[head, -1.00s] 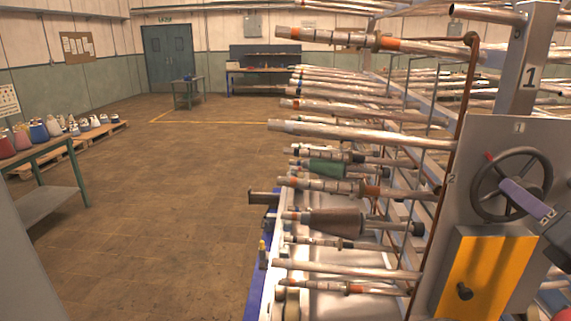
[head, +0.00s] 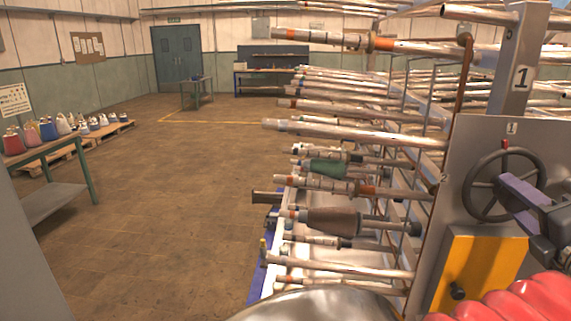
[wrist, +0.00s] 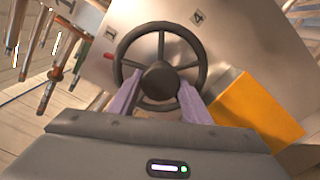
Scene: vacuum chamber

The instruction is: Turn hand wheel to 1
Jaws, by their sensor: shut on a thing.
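The dark hand wheel (head: 468,185) is mounted on a grey metal panel at the right in the head view.
A yellow-orange box (head: 485,268) is fixed to the panel below the wheel. Racks of metal rods and tubes (head: 345,135) stick out left of the panel. The brown floor (head: 175,210) further left is open. A green-framed table (head: 62,195) stands at far left.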

